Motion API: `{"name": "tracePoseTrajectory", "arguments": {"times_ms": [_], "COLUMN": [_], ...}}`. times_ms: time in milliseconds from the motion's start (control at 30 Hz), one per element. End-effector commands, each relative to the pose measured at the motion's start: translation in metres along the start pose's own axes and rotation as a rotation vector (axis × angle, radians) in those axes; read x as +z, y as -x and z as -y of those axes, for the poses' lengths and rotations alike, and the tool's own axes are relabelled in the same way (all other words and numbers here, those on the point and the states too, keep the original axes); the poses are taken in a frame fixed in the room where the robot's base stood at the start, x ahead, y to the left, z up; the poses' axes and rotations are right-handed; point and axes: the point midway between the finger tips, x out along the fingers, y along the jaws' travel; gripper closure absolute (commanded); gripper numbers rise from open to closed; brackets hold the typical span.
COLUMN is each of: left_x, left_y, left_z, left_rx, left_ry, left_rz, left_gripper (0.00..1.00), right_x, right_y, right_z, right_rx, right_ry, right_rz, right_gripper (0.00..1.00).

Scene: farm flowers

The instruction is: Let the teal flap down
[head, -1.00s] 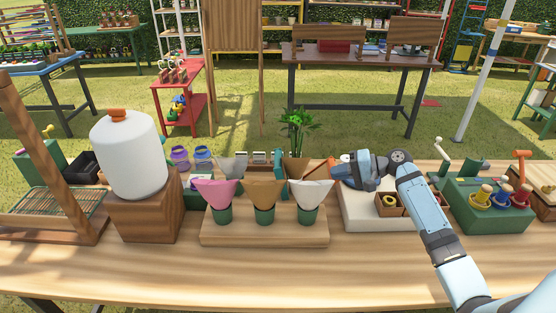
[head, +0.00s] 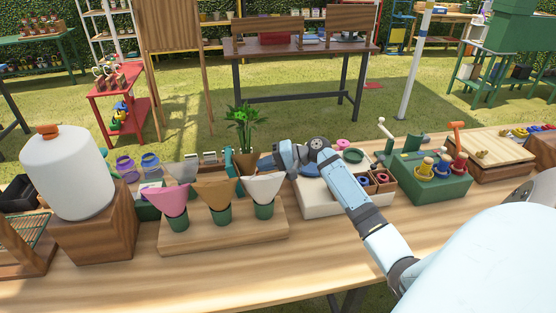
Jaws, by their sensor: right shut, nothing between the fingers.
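A narrow teal piece, which looks like the teal flap (head: 228,161), stands upright behind the row of paper cones, left of the potted green plant. The cones hide its lower part, so I cannot tell how it is hinged. My right gripper (head: 266,164) reaches in from the right, just right of the plant's brown wrapping and behind the white cone. It is shut and empty, and apart from the teal piece, with the plant between them. My left gripper is out of view.
A wooden stand (head: 225,238) holds pink, tan and white cones in front. A white jug (head: 68,172) on a wooden block is at left. A white tray (head: 318,203) lies under my right arm. A green box (head: 430,182) with colored knobs is at right. The front tabletop is clear.

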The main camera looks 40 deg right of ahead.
Motion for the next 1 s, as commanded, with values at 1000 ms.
{"name": "tracePoseTrajectory", "arguments": {"times_ms": [1000], "left_x": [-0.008], "left_y": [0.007], "left_z": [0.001], "left_rx": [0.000], "left_ry": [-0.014], "left_rz": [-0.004], "left_gripper": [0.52], "right_x": [0.000], "right_y": [-0.067], "right_z": [0.016], "right_rx": [0.022], "right_ry": [0.005], "right_rz": [-0.001], "right_gripper": [1.00]}}
